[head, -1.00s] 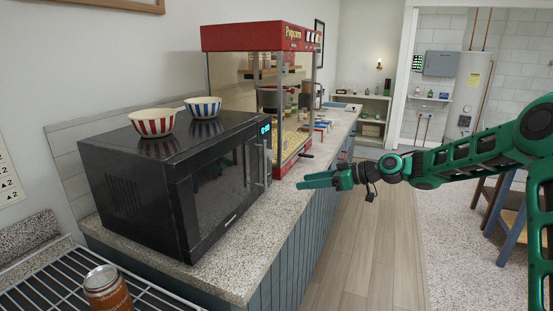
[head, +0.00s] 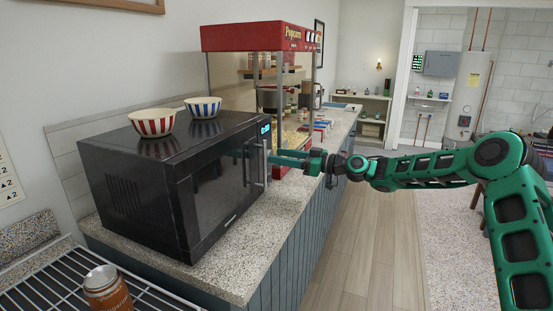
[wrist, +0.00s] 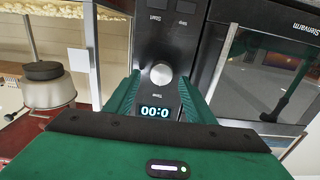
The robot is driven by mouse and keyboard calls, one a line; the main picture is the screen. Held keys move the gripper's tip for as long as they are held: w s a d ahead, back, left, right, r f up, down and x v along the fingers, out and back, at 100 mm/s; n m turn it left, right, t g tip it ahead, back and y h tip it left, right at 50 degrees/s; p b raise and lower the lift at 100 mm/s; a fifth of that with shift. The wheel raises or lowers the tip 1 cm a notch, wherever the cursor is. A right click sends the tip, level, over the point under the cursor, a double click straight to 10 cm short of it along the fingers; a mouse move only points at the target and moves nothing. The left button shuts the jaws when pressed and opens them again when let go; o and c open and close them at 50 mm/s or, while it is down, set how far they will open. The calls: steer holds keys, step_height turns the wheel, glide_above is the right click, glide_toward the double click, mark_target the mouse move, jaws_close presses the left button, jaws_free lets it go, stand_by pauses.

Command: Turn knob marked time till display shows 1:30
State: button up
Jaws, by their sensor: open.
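The black microwave (head: 160,200) stands on the counter, its control panel on the right side of its front. The wrist view shows the panel upside down. A round silver knob (wrist: 161,75) sits there, with small lettering beside it that looks like "Time". The lit display (wrist: 155,112) reads 0:00 when turned upright; it also glows in the head view (head: 264,128), too small to read. My green gripper (wrist: 159,80) is open, with one finger on each side of the knob, apparently not touching it. In the head view my gripper (head: 272,158) is at the panel's edge, past the door handle.
The vertical door handle (head: 255,165) is close to my gripper. A red popcorn machine (head: 262,37) stands right behind the microwave. Two striped bowls, red (head: 152,122) and blue (head: 203,107), sit on top of it. A can (head: 107,289) stands on the wire rack. The floor to the right is clear.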

steer(key=shift+x, duration=1)
steer(key=c, duration=1)
steer(key=shift+m, duration=0.3)
